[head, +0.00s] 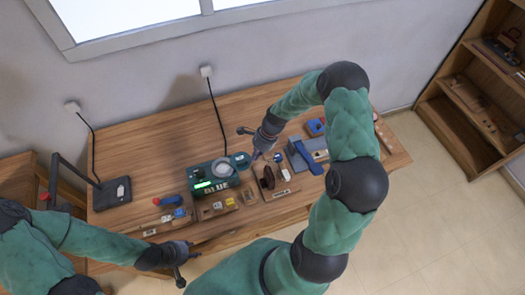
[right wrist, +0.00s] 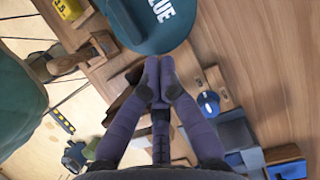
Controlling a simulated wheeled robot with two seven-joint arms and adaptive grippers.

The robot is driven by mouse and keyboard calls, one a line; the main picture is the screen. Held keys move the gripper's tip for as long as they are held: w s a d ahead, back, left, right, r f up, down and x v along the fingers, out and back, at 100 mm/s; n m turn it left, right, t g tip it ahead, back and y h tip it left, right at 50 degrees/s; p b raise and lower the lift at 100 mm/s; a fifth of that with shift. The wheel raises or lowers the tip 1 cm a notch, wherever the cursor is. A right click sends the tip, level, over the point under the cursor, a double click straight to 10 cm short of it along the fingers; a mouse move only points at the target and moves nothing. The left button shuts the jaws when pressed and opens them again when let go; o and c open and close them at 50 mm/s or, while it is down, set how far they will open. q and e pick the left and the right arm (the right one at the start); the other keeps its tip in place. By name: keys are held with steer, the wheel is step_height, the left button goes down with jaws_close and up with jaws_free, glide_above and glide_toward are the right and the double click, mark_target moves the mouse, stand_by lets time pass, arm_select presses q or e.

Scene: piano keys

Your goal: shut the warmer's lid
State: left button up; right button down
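The warmer (head: 208,184) is a green box with a lit green display and a round pale pot opening on top, on the table in the head view. Its round teal lid (head: 240,160) stands open at the right of the pot. The lid also shows at the top of the right wrist view (right wrist: 150,22), with the letters "LUE" readable. My right gripper (head: 257,154) is just right of the lid. In the right wrist view its fingertips (right wrist: 155,75) meet with nothing between them, below the lid.
Small blocks and tools lie in front of the warmer on wooden trays (head: 215,214). A brown wooden piece (head: 267,178) and a grey-blue item (head: 308,154) lie to the right. A black stand (head: 112,193) is at the left. The table behind the warmer is mostly clear.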

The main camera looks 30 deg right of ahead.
mark_target(235, 166)
steer(key=shift+a, duration=0.3)
steer(key=a, duration=0.2)
steer(key=w+a+p, duration=0.1)
steer(key=a, duration=0.2)
steer(key=w+a, duration=0.1)
steer(key=a, duration=0.2)
steer(key=shift+a+p, duration=0.1)
steer(key=shift+p, duration=0.3)
